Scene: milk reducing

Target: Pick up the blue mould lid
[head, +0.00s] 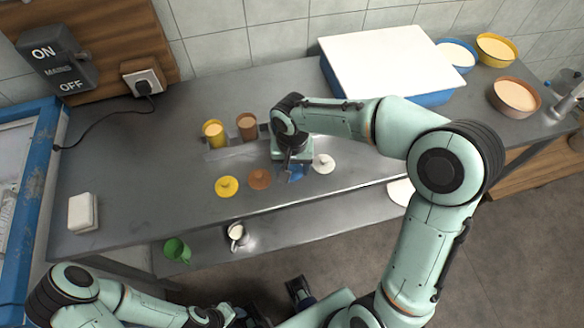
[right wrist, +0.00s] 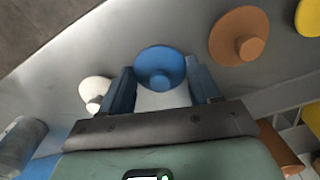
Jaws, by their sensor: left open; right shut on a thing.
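The blue mould lid (head: 296,172) is at the front part of the grey counter, between the brown lid and the white lid, partly hidden by my right gripper (head: 289,170). In the right wrist view the lid (right wrist: 160,66) is a round blue disc with a knob. It sits between the two fingers of the right gripper (right wrist: 161,85), which are shut on it at its sides. I cannot tell whether the lid still touches the counter. My left gripper (head: 228,315) is open and low at the bottom of the head view, away from the lids.
Nearby lie a yellow lid (head: 227,187), a brown lid (head: 260,179) and a white lid (head: 324,163). Behind stand a yellow mould (head: 213,134) and a brown mould (head: 247,126). A green cup (head: 177,250) and metal jug (head: 237,235) are in front. The counter's left part is mostly clear.

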